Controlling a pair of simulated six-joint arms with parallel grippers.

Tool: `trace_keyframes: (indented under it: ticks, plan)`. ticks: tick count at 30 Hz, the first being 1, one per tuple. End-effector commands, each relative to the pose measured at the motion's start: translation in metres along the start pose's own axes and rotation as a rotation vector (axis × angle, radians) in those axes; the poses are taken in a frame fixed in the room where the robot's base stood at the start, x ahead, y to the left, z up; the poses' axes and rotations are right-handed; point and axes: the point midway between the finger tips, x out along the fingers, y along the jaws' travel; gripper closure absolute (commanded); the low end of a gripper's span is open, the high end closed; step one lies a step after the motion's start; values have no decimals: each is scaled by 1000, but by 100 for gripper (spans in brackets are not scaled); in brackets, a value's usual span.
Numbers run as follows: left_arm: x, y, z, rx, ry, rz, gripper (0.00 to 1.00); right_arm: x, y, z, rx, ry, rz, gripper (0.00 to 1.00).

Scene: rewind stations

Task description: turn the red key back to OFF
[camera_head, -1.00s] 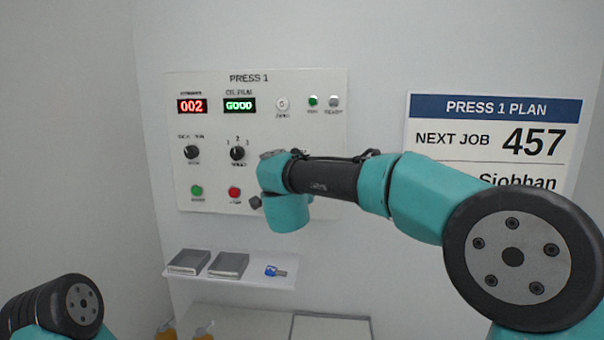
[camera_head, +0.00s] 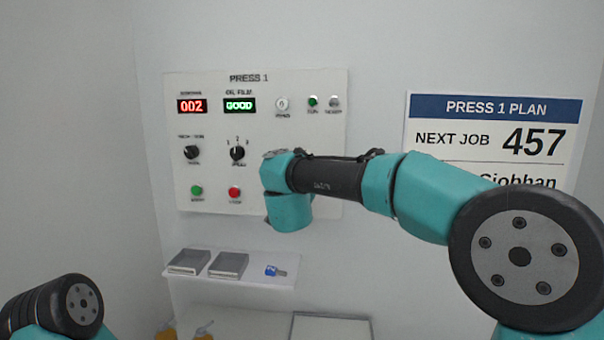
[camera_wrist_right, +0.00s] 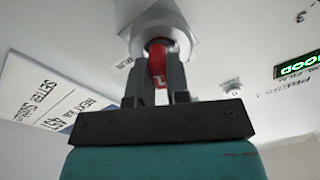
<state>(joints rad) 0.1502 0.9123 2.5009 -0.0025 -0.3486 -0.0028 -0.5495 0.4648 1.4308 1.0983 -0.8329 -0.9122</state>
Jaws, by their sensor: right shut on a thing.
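The red key (camera_wrist_right: 158,68) shows in the right wrist view, set in a round silver lock collar (camera_wrist_right: 160,28) on the panel. My right gripper (camera_wrist_right: 157,60) is shut on it, one dark finger on each side. In the head view the key and the right gripper's fingers are hidden behind my right arm, at the lower right of the PRESS 1 panel (camera_head: 262,130). The key's OFF marking cannot be read. My left gripper is out of view.
The panel carries a red 002 display (camera_head: 192,106), a green GOOD display (camera_head: 239,105), two black knobs, a green button (camera_head: 196,190) and a red button (camera_head: 234,192). Below is a shelf (camera_head: 235,282) with two grey boxes and a blue item (camera_head: 272,270). A plan sheet (camera_head: 490,108) hangs right.

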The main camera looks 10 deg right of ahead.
Motion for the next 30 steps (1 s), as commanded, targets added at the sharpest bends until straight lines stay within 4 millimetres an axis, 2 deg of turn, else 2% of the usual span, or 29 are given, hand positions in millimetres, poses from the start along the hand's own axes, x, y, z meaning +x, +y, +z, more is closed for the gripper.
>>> trace_keyframes:
  ticks: [14,30]
  plan:
    - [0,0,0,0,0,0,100,0,1,1,-69,-5,-1,100]
    - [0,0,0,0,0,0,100,0,1,0,-530,-22,-13,100]
